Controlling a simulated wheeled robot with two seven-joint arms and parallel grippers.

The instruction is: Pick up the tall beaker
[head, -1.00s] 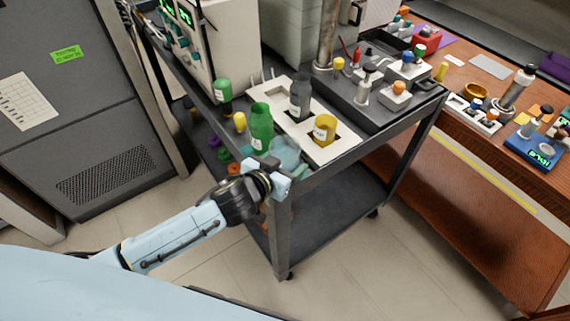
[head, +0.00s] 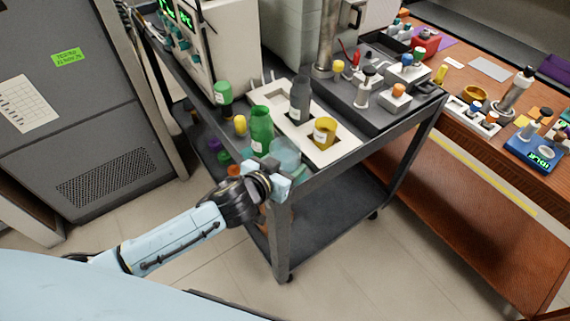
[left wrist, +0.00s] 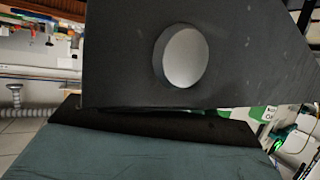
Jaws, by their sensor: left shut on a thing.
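A translucent pale-blue beaker (head: 285,151), the likely tall beaker, is at the near corner of the cart's top. My left gripper (head: 277,178) is at this corner, shut on the beaker's lower part. The fingers and the cart edge partly hide the beaker's base, so I cannot tell whether it is lifted. In the left wrist view a dark panel with a round hole and a blue-green surface fill most of the picture; the beaker is not clearly seen there. My right gripper is not in view.
A green bottle (head: 262,130) stands just behind the beaker. A white holder (head: 341,148) carries a yellow jar (head: 324,131) and a grey bottle (head: 300,99). The dark cart's post (head: 281,240) is below my gripper. Floor is clear in front.

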